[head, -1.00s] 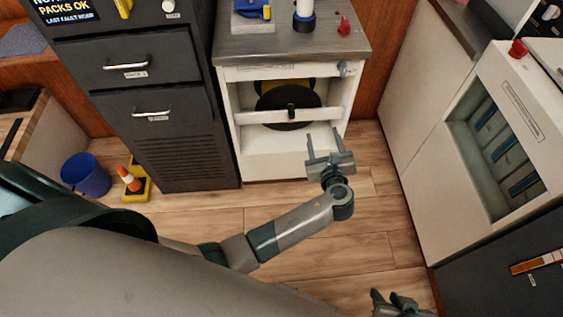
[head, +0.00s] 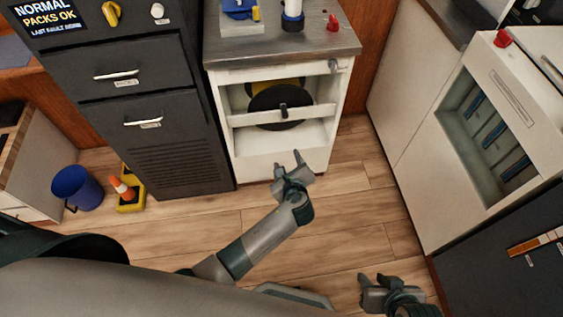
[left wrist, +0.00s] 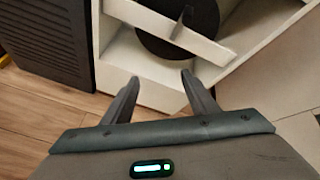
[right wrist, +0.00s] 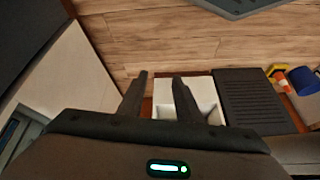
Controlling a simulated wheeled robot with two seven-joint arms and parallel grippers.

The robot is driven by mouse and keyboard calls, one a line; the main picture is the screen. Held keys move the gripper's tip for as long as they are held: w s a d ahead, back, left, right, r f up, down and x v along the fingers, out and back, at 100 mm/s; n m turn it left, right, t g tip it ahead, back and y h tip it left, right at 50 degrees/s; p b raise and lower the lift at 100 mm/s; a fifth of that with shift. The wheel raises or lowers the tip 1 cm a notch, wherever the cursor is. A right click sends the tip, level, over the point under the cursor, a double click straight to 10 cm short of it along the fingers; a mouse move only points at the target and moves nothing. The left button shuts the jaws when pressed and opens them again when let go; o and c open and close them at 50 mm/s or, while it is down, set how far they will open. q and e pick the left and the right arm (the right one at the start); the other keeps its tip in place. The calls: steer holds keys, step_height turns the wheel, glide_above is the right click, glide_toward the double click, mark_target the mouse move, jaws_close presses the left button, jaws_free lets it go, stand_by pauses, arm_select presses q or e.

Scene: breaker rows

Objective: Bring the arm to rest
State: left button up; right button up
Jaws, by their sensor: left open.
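My left gripper (head: 287,163) is open and empty in the head view, in front of the lower part of a white cabinet (head: 254,168). Its two fingers also show apart in the left wrist view (left wrist: 160,77), pointing toward the cabinet with nothing between them. My right gripper (head: 377,281) is low at the right of the head view, over the wooden floor. In the right wrist view (right wrist: 159,77) its fingers stand apart with nothing between them.
A dark drawer cabinet (head: 180,165) stands left of the white one. A blue bucket (head: 77,188) and an orange cone (head: 121,188) are on the floor at the left. A white unit with blue-striped slots (head: 450,197) stands at the right. The middle floor is clear.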

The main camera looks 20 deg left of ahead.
arm_select(q)
steer(key=shift+a+f, duration=0.1)
stand_by(0.6)
steer(key=s+a+f+n+g+h, duration=0.2)
steer(key=s+f+n+g+h, duration=0.25)
steer(key=s+f+n, duration=0.95)
steer(key=s+a+f+n, duration=0.2)
steer(key=s+f+n, duration=0.2)
steer(key=s+f, duration=0.2)
steer(key=s+a+f+n+g+h, duration=0.1)
steer(key=s+f+n, duration=0.3)
steer(key=s, duration=0.7)
steer(key=shift+s+a+f+n, duration=0.25)
steer(key=shift+a+f+n, duration=0.15)
steer(key=shift+a+f, duration=0.4)
arm_select(e)
step_height(320, 180, down, 30)
steer(key=d, duration=0.1)
steer(key=shift+s+d+f+h, duration=0.15)
steer(key=shift+s+d+h, duration=0.15)
steer(key=shift+s, duration=0.15)
arm_select(q)
steer(key=shift+d+f+g, duration=0.1)
steer(key=shift+d+g, duration=0.05)
steer(key=shift+g, duration=0.1)
steer(key=shift+c, duration=0.7)
